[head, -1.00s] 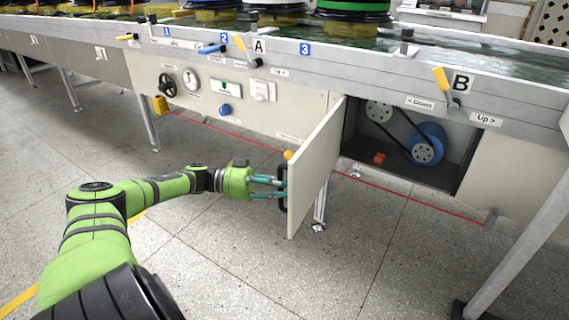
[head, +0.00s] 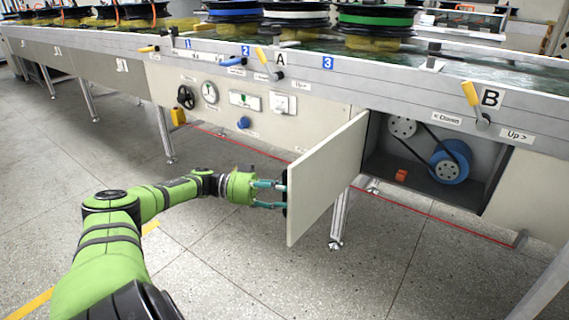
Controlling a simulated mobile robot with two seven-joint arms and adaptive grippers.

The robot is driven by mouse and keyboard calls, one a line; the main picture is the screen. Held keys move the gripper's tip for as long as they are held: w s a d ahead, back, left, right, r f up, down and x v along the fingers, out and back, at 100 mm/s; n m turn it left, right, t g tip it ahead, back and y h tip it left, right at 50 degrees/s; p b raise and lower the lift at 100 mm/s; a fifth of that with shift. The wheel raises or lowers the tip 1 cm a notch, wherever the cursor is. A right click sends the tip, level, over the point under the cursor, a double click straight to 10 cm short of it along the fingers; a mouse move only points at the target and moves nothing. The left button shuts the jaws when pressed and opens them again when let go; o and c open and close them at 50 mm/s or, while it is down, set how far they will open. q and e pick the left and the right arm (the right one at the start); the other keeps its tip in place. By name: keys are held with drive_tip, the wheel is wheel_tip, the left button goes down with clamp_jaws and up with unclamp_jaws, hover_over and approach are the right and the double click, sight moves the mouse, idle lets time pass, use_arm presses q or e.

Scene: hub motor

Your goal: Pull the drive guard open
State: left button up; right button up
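The drive guard (head: 325,180) is a white panel that stands swung out from the bench front, hinged at the left side of the drive opening. Its dark handle (head: 286,196) is on its left face near the free edge and is mostly hidden, seen nearly edge-on. My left gripper (head: 283,194) reaches the handle from the left. Its two teal fingers are visibly spread apart, with the tips at the handle; whether they touch it is not clear. My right gripper is not in view.
A bench leg (head: 339,217) stands just behind the guard. A red line (head: 440,211) runs along the floor below the bench. Bench-front controls include a black handwheel (head: 185,97) and a blue knob (head: 243,122). The floor left of the guard is open.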

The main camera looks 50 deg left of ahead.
use_arm(q)
drive_tip(key=v, duration=1.2)
idle(0.5)
idle(0.5)
